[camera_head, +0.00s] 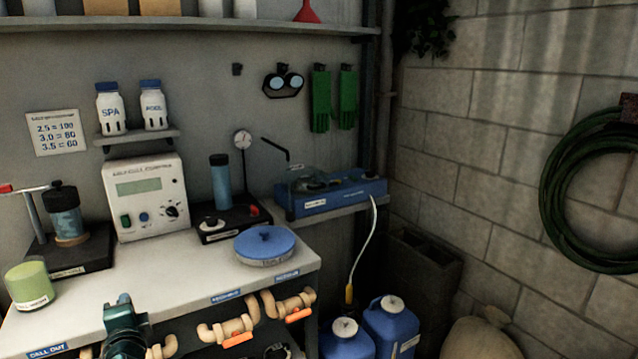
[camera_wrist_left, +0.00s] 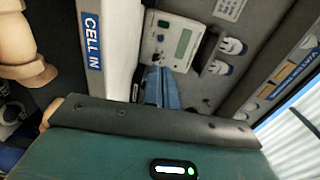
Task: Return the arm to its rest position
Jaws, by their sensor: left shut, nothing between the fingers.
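My left gripper (camera_head: 124,299) shows at the bottom left of the head view, a teal body with small blue fingertips at its top. It is in front of the white bench's front edge, near the orange-handled pipes. In the left wrist view its blue fingers (camera_wrist_left: 162,84) are together and hold nothing. They point toward the white meter box (camera_wrist_left: 178,42), which in the head view stands at the back of the bench (camera_head: 146,199). Most of my left arm is out of the picture. My right gripper is not in view.
Tan pipes with orange handles (camera_head: 238,340) run under the bench edge, close to my gripper's right. On the bench (camera_head: 180,276) are a green jar (camera_head: 30,285) and a blue round lid (camera_head: 264,245). Blue canisters (camera_head: 391,325) stand at the lower right. The bench middle is clear.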

